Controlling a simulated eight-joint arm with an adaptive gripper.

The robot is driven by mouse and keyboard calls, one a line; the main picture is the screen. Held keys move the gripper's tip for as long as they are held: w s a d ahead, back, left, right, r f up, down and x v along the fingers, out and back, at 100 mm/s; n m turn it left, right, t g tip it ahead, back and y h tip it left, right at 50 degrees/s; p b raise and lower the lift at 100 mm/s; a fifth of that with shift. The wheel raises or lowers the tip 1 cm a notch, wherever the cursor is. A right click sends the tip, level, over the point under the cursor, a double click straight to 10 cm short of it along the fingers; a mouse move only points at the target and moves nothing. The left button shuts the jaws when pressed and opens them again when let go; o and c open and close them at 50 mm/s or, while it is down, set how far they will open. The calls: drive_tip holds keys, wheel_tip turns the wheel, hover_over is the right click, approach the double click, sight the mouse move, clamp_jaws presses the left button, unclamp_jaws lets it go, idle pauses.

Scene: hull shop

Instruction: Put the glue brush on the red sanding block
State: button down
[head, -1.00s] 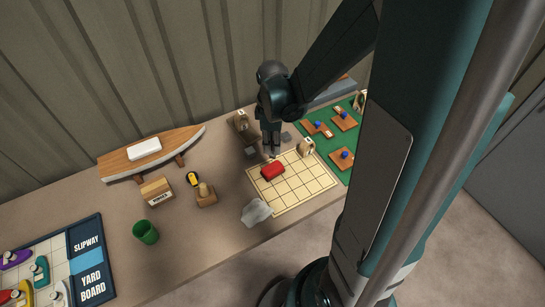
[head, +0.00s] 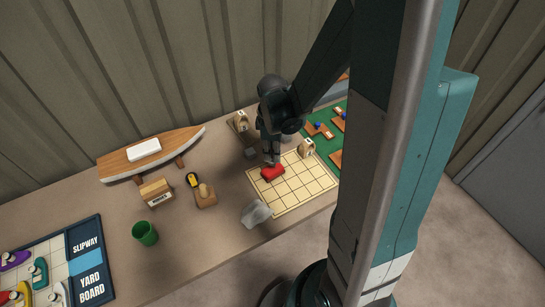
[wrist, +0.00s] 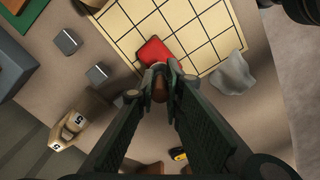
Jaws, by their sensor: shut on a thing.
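The red sanding block (head: 273,173) lies on the cream gridded board (head: 305,185), and its upper edge is partly covered by my gripper (head: 271,160). In the wrist view the red block (wrist: 152,50) sits just beyond my fingertips (wrist: 160,73). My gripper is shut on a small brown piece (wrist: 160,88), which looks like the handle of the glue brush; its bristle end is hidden. The held piece is over or right at the block's near edge; I cannot tell whether they touch.
A grey crumpled cloth (head: 256,212) lies at the board's front left corner. Small grey blocks (wrist: 67,41) and a wooden piece marked 5 (wrist: 68,132) are nearby.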

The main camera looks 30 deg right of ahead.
drive_tip(key=shift+f, duration=1)
drive_tip(key=shift+f+b, duration=0.2)
drive_tip(key=shift+b, duration=0.1)
drive_tip(key=c, duration=2.5)
unclamp_jaws()
drive_tip(key=shift+o, duration=0.2)
drive_tip(key=shift+r, duration=0.2)
drive_tip(key=shift+r+p, duration=0.9)
drive_tip(key=shift+r, duration=5.1)
drive_tip(key=shift+r, duration=0.1)
